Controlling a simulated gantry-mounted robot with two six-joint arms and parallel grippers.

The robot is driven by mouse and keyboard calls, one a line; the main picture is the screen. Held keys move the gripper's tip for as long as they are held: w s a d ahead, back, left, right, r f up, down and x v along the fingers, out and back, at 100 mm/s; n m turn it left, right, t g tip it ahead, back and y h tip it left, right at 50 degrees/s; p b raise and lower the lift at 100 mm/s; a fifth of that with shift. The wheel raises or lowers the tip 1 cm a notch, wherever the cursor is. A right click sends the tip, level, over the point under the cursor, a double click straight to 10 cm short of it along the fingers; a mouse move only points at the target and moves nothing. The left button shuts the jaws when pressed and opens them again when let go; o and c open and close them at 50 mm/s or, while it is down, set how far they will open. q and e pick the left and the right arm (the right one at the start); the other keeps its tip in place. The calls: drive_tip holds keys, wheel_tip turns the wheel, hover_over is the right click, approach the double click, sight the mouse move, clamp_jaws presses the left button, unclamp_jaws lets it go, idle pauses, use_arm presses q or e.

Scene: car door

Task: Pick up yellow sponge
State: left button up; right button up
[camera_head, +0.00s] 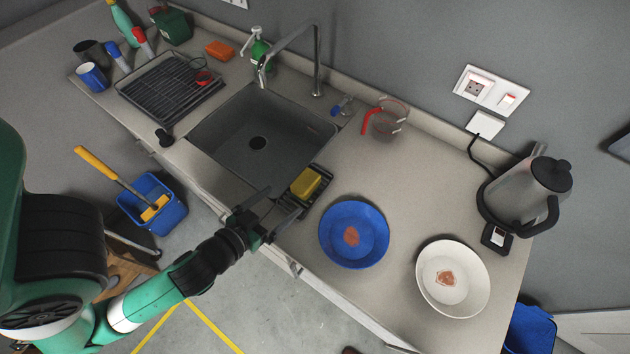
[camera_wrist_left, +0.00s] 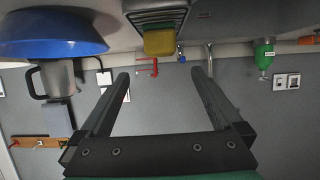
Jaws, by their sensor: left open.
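The yellow sponge (camera_head: 306,183) sits in a small dark rack (camera_head: 322,203) at the front right corner of the sink. My left gripper (camera_head: 284,202) is open and empty at the counter's front edge, just in front of the sponge and apart from it. In the left wrist view, which looks upside down, the sponge (camera_wrist_left: 159,42) shows beyond my two spread fingers (camera_wrist_left: 160,75) and lies roughly centred between them. My right gripper is not in view.
The sink (camera_head: 230,150) with its tap (camera_head: 317,65) lies behind the gripper. A blue plate (camera_head: 370,215) stands right of the sponge, and a white plate (camera_head: 470,260) farther right. A glass jug (camera_head: 390,118) and a kettle (camera_head: 530,190) stand at the back right.

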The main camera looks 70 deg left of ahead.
sight(305, 181)
use_arm(q)
drive_tip(key=p+x, duration=0.1)
drive_tip(key=x, duration=0.4)
drive_tip(key=shift+w+a, duration=0.3)
drive_tip(key=shift+w, duration=0.05)
drive_tip(key=shift+w+a+f, duration=0.1)
drive_tip(key=shift+w+f, duration=0.1)
drive_tip(key=shift+f, duration=0.05)
drive_tip(key=p+x, duration=0.1)
drive_tip(key=x, duration=0.3)
drive_tip(key=shift+w+a, duration=0.2)
drive_tip(key=shift+w, duration=0.05)
drive_tip(key=shift+w+a+f, duration=0.15)
drive_tip(key=shift+w+f, duration=0.05)
drive_tip(key=c, duration=1.4)
